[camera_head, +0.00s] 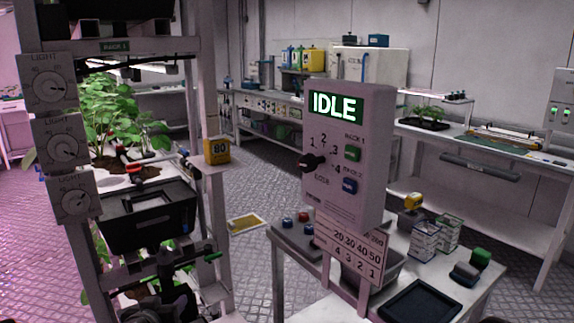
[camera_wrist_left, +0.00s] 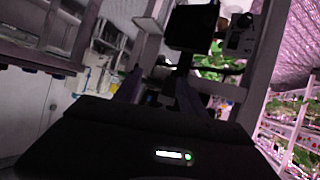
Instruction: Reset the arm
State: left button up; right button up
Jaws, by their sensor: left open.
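My left arm and gripper (camera_head: 172,268) are dark and show at the lower left of the head view, in front of the rack and below a black bin (camera_head: 150,215). Parts of them blend with the dark rack fittings. In the left wrist view the two dark fingers of the gripper (camera_wrist_left: 160,92) stand apart, with nothing seen held between them. The black bin shows beyond them at the top of the wrist view (camera_wrist_left: 192,27). My right gripper is in neither view.
A control box (camera_head: 345,150) reading IDLE stands at centre. The rack post (camera_head: 205,100) and light dials (camera_head: 50,82) are close to my left arm. A white table (camera_head: 480,285) holds small boxes and a black tray (camera_head: 420,302).

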pick_arm(q)
jog(key=s+d+f+g+h+p, duration=0.1)
jog(key=s+d+f+g, duration=0.1)
jog(key=s+d+f, duration=0.3)
jog(key=s+d+f+g+h+p, duration=0.1)
jog(key=d+f, duration=0.2)
jog(key=f, duration=0.4)
jog(key=s+d+f+g+h+p, duration=0.1)
jog(key=s+d+f+g, duration=0.2)
jog(key=s, duration=0.6)
jog(key=s+d+f+g+h+p, duration=0.1)
jog(key=s+d+f+g+p, duration=0.1)
jog(key=s+d+f, duration=0.4)
jog(key=s+d+f+g+p, duration=0.1)
jog(key=s+d+f+g, duration=0.3)
jog(key=s, duration=0.8)
notch_tip(320, 180, down, 2)
jog(key=shift+s+d+h+p, duration=0.3)
jog(key=shift+d+h+p, duration=0.1)
jog(key=shift+d, duration=0.25)
